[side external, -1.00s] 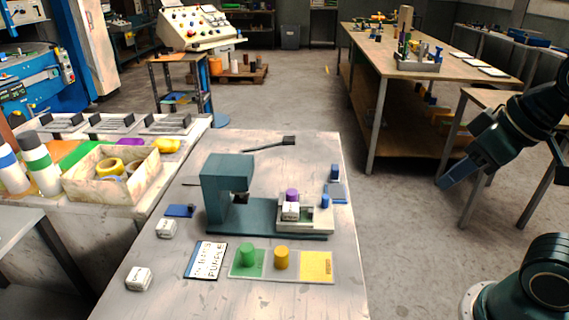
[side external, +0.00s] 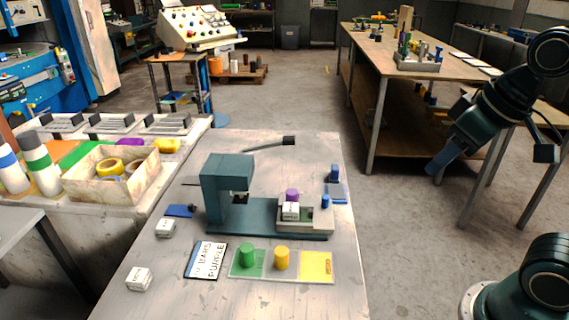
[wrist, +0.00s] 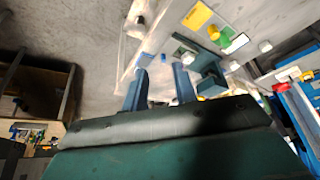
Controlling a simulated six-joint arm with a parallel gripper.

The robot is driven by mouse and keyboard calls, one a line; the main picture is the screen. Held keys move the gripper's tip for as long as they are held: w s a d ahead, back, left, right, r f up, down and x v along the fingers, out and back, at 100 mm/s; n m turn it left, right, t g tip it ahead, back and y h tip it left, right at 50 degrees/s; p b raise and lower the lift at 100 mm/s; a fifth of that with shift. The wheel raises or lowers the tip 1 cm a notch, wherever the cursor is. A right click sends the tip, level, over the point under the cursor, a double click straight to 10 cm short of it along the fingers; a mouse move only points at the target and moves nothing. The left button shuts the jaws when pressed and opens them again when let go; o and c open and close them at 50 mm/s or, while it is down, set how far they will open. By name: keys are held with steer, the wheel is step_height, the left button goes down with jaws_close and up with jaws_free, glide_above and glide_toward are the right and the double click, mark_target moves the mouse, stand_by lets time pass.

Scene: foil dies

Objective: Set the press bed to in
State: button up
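The teal press (side external: 222,186) stands on the metal bench. Its pale bed (side external: 318,219) sits at the right end of the base, out from under the press head. A white lettered block (side external: 290,211) and a purple piece (side external: 292,194) are on the bed, with a blue knob (side external: 325,201) at its right. The press also shows in the wrist view (wrist: 208,78). My gripper (side external: 437,167) is in the air right of the bench, well apart from the press. In the wrist view my two fingers (wrist: 158,78) are spread with nothing between them.
A card reading PURPLE (side external: 207,260) lies in front of the press, beside a green die (side external: 247,255) and a yellow die (side external: 281,258) on coloured pads. Two white blocks (side external: 166,229) are at the left. A blue piece (side external: 335,173) stands behind the bed. The bench's right edge is clear.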

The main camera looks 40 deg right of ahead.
steer(key=w+g, duration=0.3)
steer(key=w, duration=1)
steer(key=m+g, duration=0.2)
glide_above(326, 197)
step_height(326, 197, down, 9)
steer(key=shift+f, duration=0.2)
step_height(326, 197, down, 14)
steer(key=shift+r, duration=0.1)
steer(key=shift+c, duration=0.2)
jaws_close()
